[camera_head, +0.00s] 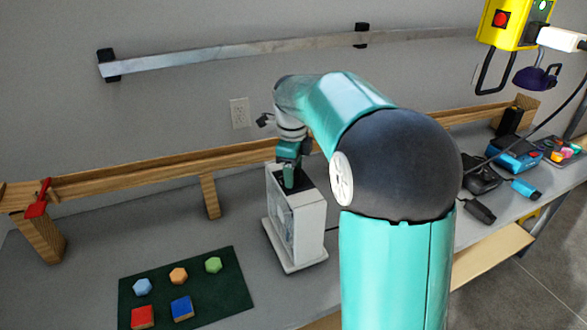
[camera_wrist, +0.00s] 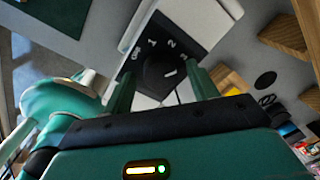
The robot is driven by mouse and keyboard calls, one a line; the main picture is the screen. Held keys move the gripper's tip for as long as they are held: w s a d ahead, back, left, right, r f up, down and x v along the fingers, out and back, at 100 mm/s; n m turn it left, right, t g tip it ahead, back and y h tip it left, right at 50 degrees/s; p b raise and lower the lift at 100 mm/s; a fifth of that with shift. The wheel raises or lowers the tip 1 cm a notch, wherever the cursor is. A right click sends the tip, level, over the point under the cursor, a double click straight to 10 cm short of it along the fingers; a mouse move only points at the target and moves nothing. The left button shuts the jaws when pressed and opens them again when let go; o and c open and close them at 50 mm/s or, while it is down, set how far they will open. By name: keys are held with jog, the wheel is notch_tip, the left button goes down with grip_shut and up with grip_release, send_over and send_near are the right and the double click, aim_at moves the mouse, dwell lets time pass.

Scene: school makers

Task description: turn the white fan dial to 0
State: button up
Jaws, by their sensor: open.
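The white fan (camera_head: 309,232) is a boxy unit standing upright on the grey bench. Its dark top panel shows in the wrist view (camera_wrist: 190,35) with small white marks, of which 1 and 2 are readable. The round black dial (camera_wrist: 160,68) sits in that panel. A short white mark on the dial lies right of its middle; which setting it points to is hard to tell. My gripper (camera_head: 289,178) is over the fan's top. In the wrist view my gripper (camera_wrist: 161,76) is open, its fingers appearing on either side of the dial; contact cannot be told.
A dark green mat (camera_head: 215,290) with several coloured blocks lies left of the fan. A wooden rail (camera_head: 130,175) runs behind, with a red clamp (camera_head: 38,200) at left. Blue and black tools (camera_head: 515,157) lie at right. A yellow box (camera_head: 510,22) hangs at upper right.

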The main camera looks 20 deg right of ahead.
jog(key=c, duration=1)
jog(key=shift+n, duration=0.4)
jog(key=n, duration=0.3)
jog(key=shift+n, duration=0.4)
jog(key=n, duration=0.5)
jog(key=shift+d+r+y, duration=0.1)
jog(key=shift+y, duration=0.3)
jog(key=n, duration=0.7)
jog(key=shift+w+n, duration=0.1)
jog(key=shift+n, duration=0.2)
jog(key=n, duration=0.6)
jog(key=shift+w+n+y, duration=0.1)
jog(key=shift+n+y, duration=0.2)
